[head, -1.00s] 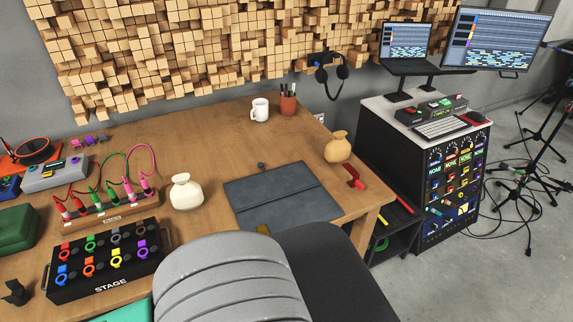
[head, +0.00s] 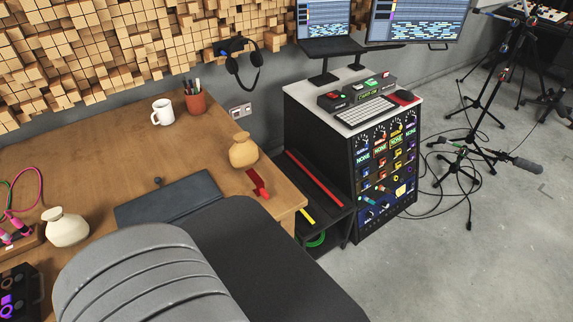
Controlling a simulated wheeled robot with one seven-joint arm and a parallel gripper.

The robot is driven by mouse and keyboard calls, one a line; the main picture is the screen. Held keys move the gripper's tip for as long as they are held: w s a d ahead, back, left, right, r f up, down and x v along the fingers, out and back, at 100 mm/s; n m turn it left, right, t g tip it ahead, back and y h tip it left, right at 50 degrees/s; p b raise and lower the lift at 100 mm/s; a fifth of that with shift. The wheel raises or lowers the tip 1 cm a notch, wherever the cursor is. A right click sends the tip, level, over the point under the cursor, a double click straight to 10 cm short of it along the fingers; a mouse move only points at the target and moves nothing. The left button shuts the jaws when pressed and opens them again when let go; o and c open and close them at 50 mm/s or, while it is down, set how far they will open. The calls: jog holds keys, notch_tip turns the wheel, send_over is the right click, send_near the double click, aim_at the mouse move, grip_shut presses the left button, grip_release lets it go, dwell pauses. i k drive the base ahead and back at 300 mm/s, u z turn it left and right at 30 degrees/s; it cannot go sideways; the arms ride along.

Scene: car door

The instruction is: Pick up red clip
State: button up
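A red clip (head: 258,184) lies on the wooden desk (head: 122,150) close to its right front corner. It has a darker red flat part and a brighter red end toward the desk edge. It lies between the tan sack-like pot (head: 243,151) and the front edge. My gripper is not in view, so nothing shows of its fingers or what they hold.
A dark flat folder (head: 168,200) lies left of the clip. A grey ribbed chair-like form (head: 150,280) with a black part (head: 270,270) fills the front. A black rack cabinet (head: 385,175) and low shelf (head: 325,215) stand right of the desk.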

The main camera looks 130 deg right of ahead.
aim_at(260, 191)
jog(key=k, duration=1.3)
jog(key=z, duration=0.6)
